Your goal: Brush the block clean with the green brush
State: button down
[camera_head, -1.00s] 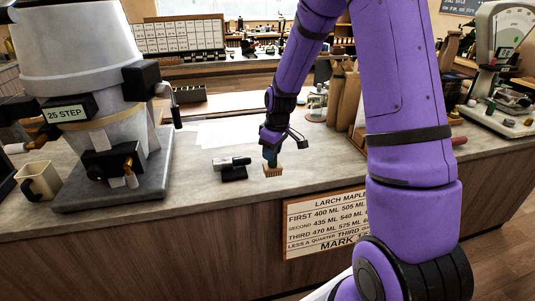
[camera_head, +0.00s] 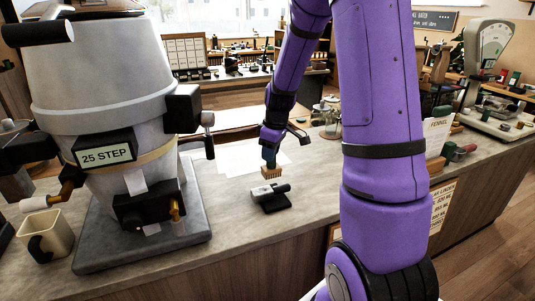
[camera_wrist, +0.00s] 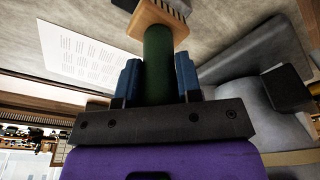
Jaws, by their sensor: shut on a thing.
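The green brush has a green handle and a pale wooden head (camera_head: 272,173) with bristles facing down. My gripper (camera_head: 268,153) is shut on its handle and holds it above the counter, just behind the block as the head view shows it. In the wrist view, the green handle (camera_wrist: 158,62) stands between the two blue fingers of my gripper (camera_wrist: 159,76). The block (camera_head: 271,199) is a dark piece with a light grey part on top, lying on the counter. A gap shows between brush and block in the head view. I cannot tell the dirt on it.
A large grey machine (camera_head: 100,100) labelled "25 STEP" stands on a slab (camera_head: 150,245) at left, with a cream mug (camera_head: 46,234) beside it. A "FENNEL" bag (camera_head: 436,135) and a scale (camera_head: 490,60) are at right.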

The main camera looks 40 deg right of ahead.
aim_at(270, 168)
jog(key=shift+f, duration=2.35)
jog(key=shift+f, duration=0.65)
jog(key=shift+a, duration=0.1)
jog(key=shift+w+a+r, duration=0.1)
jog(key=shift+w+a, duration=0.1)
jog(key=shift+a, duration=0.5)
jog(key=shift+w+a, duration=0.2)
jog(key=shift+a, duration=0.45)
jog(key=shift+w+a, duration=0.2)
jog(key=shift+a, duration=0.5)
jog(key=shift+w+a, duration=0.2)
jog(key=shift+a, duration=0.5)
